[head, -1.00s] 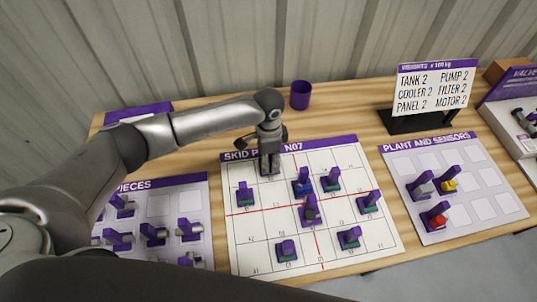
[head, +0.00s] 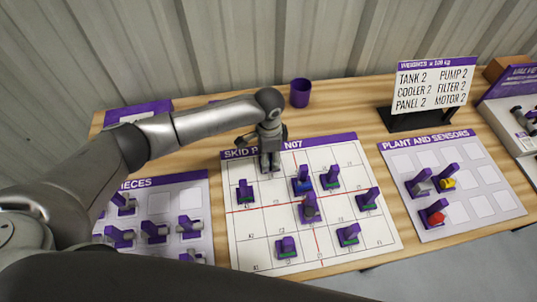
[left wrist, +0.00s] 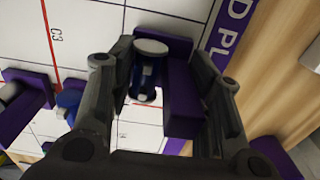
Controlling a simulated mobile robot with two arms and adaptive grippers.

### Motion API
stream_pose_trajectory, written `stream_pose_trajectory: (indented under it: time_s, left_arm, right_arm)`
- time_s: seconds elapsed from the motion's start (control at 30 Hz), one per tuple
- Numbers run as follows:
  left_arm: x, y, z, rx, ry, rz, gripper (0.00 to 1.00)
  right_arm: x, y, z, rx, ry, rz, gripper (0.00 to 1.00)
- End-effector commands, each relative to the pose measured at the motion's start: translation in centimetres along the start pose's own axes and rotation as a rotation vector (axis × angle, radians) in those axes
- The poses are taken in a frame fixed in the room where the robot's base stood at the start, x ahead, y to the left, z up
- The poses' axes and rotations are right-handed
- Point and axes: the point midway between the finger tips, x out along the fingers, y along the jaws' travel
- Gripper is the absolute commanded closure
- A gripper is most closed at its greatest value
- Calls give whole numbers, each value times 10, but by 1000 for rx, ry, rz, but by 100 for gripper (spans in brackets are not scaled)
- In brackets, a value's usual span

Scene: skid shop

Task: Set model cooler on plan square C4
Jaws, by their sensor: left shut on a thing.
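My left gripper (head: 270,168) is over the back-left part of the skid plan (head: 240,262), just below its purple title strip. In the left wrist view its fingers (left wrist: 160,112) are closed around a purple-backed piece with a blue, white-ended cylinder (left wrist: 180,90), which I take as the model cooler. In the head view the gripper mostly hides this piece. I cannot tell whether its base touches the plan. The plan's C3 label (left wrist: 57,36) shows in the wrist view. The square under the held piece is largely covered. My right gripper is not in view.
Several purple pieces stand on the plan, including a blue one (head: 303,184) close right of the gripper and another (head: 245,194) in front-left. The pieces board (head: 193,181) is left, the plant and sensors board (head: 480,207) right. A purple cup (head: 300,93) stands behind.

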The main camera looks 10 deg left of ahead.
Motion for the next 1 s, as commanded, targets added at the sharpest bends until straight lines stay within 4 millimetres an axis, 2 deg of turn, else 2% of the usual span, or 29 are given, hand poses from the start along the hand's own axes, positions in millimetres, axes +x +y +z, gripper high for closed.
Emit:
stream_pose_trajectory:
  time_s: [0.97, 1.0]
  left_arm:
    - [14, 0, 0, 0, 1, 0, 83]
    - [13, 0, 0, 0, 1, 0, 49]
  right_arm:
    - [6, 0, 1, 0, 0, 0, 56]
    - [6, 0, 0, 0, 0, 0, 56]
